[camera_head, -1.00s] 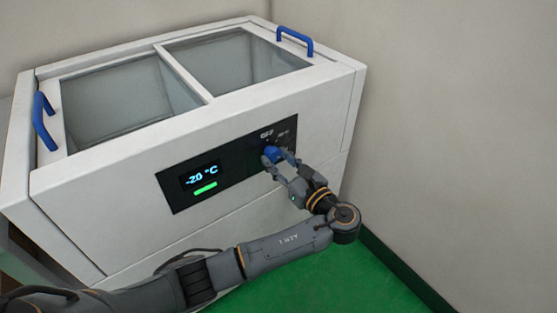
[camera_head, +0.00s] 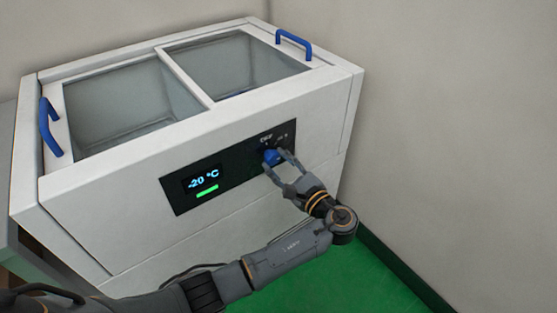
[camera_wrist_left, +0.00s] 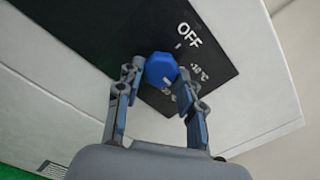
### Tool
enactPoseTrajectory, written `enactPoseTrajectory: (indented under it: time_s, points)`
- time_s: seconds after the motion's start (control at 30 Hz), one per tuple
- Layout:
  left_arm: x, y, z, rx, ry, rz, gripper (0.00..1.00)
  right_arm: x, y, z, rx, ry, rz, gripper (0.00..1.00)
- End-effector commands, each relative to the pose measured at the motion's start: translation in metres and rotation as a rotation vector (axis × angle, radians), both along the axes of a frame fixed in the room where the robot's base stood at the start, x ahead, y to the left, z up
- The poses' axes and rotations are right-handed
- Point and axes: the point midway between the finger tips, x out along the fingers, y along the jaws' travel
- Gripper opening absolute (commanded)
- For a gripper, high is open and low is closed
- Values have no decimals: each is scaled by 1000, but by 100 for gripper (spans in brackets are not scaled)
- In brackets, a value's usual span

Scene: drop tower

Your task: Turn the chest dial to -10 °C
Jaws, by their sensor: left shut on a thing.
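The white chest freezer (camera_head: 110,205) fills the left and middle of the head view. Its black front panel (camera_head: 235,172) has a display (camera_head: 204,182) reading -20 °C above a green bar. The blue dial (camera_head: 271,156) is at the panel's right end; in the left wrist view the dial (camera_wrist_left: 161,69) has OFF and -10 °C marks beside it, and a lower mark is partly hidden. A pale pointer line on the dial faces that lower mark. My left gripper (camera_head: 275,160) is shut on the dial, with a finger on each side. My right gripper is not in view.
The freezer has two sliding glass lids (camera_head: 235,65) and blue handles (camera_head: 294,42) at both ends. A plain wall (camera_head: 450,120) stands close on the right. Green floor (camera_head: 355,275) is open in front.

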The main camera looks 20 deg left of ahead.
Motion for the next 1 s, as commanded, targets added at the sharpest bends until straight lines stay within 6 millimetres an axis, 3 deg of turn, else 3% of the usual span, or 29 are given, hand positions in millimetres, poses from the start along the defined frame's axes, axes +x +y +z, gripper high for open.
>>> enactPoseTrajectory:
  time_s: [0.2, 0.5, 1.0]
  points:
    - [0, 0, -1, -122, -155, 2, 6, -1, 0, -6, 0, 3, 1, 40]
    - [1, 0, -1, -255, -325, 2, 6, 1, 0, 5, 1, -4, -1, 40]
    - [1, 0, 1, -335, -430, 1, 6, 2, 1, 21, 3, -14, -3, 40]
